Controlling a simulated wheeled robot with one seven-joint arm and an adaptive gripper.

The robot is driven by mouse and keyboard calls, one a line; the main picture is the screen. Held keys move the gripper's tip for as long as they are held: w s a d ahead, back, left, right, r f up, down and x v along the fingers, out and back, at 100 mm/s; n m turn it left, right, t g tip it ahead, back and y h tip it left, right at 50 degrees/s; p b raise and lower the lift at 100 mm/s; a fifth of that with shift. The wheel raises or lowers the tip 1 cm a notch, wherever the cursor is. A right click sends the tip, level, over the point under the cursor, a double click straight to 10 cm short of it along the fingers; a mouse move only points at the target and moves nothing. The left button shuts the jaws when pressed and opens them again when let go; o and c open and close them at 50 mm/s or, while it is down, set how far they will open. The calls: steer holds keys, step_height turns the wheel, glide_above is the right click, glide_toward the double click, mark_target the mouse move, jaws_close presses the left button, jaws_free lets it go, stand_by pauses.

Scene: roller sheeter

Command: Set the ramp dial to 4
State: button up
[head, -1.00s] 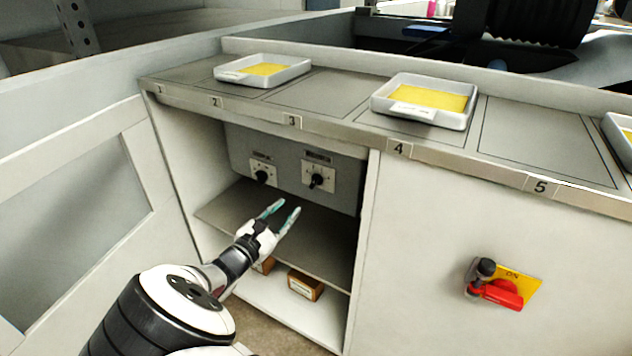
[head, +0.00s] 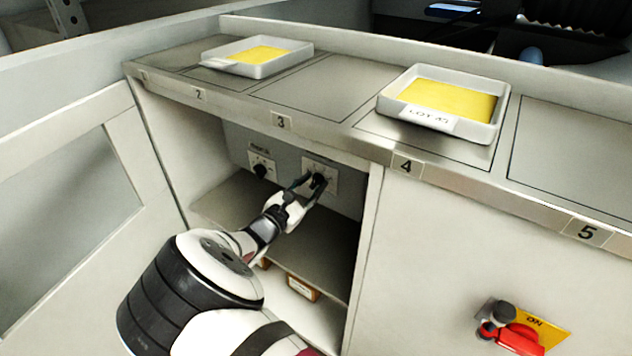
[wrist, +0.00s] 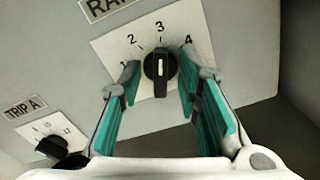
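The ramp dial (wrist: 161,66) is a black knob on a white plate marked 1 to 4, under a partly cut-off label. Its bar stands about upright, towards the 3, with a white line on its face. In the head view the ramp dial (head: 319,180) is on the grey panel inside the open cabinet bay. My gripper (wrist: 158,72) is open, with one teal-padded finger on each side of the knob. Gaps show between fingers and knob; whether the tips reach its depth I cannot tell. My gripper (head: 308,184) partly covers the dial in the head view.
A second dial, labelled TRIP A (wrist: 52,147), is to the left. A shelf (head: 240,205) lies below, with a small brown box (head: 303,287) underneath. The numbered counter (head: 330,95) overhangs the bay. A red switch (head: 515,338) is on the right-hand panel.

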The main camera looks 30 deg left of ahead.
steer(key=shift+c, duration=0.6)
jaws_close()
steer(key=shift+m, duration=0.3)
steer(key=m+b, duration=0.1)
steer(key=m, duration=0.3)
steer(key=shift+f, duration=0.1)
steer(key=shift+d+m+b, duration=0.1)
steer(key=shift+m+b, duration=0.35)
steer(key=shift+m, duration=1.75)
steer(key=shift+o, duration=0.6)
jaws_free()
